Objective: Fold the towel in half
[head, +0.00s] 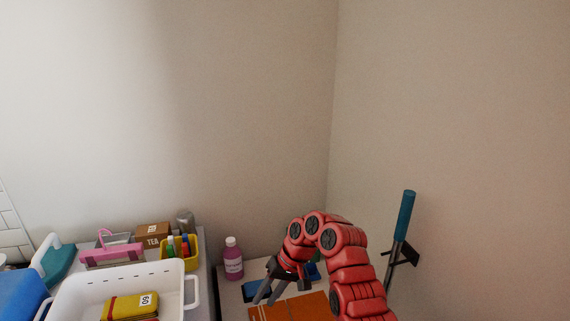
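A flat orange piece that looks like the towel (288,309) lies on the light worktop at the bottom of the head view. It is cut off by the bottom edge, and my red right arm covers its right side, so I cannot tell how it is folded. My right gripper (263,299) points down and left, near the towel's upper left corner. Its two dark fingers are apart with nothing visible between them. I cannot tell its exact height above the worktop. My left gripper is not in view.
A pink bottle (233,259) stands behind and left of the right gripper. At left are a white tub (70,290) with a yellow pack, a yellow caddy and a tea box. A blue-handled tool (404,215) stands by the right wall.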

